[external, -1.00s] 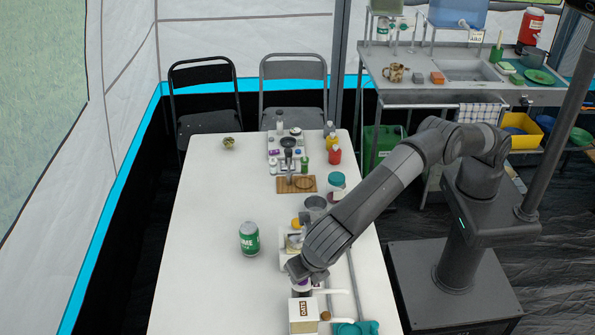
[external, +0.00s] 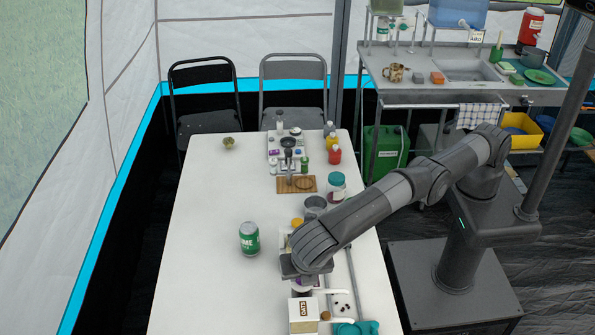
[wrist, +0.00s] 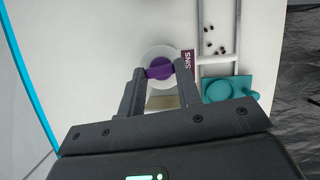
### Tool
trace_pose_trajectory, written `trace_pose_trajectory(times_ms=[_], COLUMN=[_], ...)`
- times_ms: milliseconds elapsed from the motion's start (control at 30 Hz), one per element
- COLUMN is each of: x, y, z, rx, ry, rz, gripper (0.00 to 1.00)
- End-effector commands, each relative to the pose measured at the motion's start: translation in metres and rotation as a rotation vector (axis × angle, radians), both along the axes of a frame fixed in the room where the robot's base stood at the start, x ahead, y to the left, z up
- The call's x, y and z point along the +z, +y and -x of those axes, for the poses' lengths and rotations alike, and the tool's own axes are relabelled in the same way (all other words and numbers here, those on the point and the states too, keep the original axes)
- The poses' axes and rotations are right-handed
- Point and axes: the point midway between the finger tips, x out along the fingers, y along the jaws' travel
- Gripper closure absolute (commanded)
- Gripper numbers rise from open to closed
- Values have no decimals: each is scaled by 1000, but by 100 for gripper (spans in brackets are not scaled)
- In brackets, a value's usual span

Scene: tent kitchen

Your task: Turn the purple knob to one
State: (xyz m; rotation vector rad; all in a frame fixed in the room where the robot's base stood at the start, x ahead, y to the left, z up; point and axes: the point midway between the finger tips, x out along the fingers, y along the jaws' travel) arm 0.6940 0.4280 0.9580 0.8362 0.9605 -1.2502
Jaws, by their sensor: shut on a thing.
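The purple knob (wrist: 158,69) sits on a round white body (wrist: 146,58) in the wrist view. My gripper (wrist: 161,72) has one finger on each side of the knob, and its jaws are closed on it. In the external view my gripper (external: 302,284) points down at the near end of the white table, and it and my arm hide most of the knob. I cannot read any marks around the knob or tell where it points.
An oats box (external: 303,313) stands close in front of my gripper. A teal object (external: 356,327) and a pale rail (external: 354,281) lie to the right. A green can (external: 249,238) stands to the left. The table's left side is clear.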

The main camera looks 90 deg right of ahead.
Motion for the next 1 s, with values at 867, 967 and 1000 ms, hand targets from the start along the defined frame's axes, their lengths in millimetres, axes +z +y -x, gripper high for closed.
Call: trace_pose_trajectory(times_ms=[867, 967, 1000], x=[0, 0, 0], y=[0, 0, 0], z=[0, 0, 0], rx=[-8, -8, -8], ry=[-2, -1, -1], rz=[-1, -1, -1], gripper=[47, 47, 47])
